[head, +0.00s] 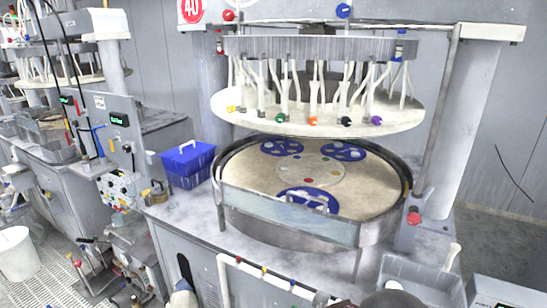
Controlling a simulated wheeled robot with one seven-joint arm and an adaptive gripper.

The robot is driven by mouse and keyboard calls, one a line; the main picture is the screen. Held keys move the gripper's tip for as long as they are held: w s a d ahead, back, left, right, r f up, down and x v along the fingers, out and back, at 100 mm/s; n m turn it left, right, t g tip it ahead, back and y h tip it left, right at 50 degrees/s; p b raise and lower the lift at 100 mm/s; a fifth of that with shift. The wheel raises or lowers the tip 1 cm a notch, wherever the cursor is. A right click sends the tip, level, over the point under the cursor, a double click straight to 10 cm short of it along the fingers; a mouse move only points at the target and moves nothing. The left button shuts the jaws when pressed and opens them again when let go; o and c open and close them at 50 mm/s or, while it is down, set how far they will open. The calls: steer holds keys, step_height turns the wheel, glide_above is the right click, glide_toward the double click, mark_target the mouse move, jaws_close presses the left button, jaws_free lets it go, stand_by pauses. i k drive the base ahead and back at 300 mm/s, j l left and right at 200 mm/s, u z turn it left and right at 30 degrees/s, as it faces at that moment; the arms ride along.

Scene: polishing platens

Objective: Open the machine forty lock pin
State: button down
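The machine with the red round sign "40" (191,10) fills the middle and right of the head view. Its upper plate (320,115) hangs above the round platen (265,180), with a clear gap between them. A red knob (414,217) sits at the right of the platen, by the foot of a grey upright rod. A red ball (228,15) and a blue ball (344,10) are at the top of the machine. I cannot tell for sure which part is the lock pin, or its state. My gripper cannot be made out in this view.
A blue box (188,163) stands on the bench left of the platen. A control panel (120,190) with knobs is further left, and a white bucket (15,253) is on the floor. A grey sink (420,277) is at the lower right. A rail with coloured knobs (264,272) runs along the front.

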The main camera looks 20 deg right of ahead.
mark_target(413, 218)
steer(key=z, duration=1.3)
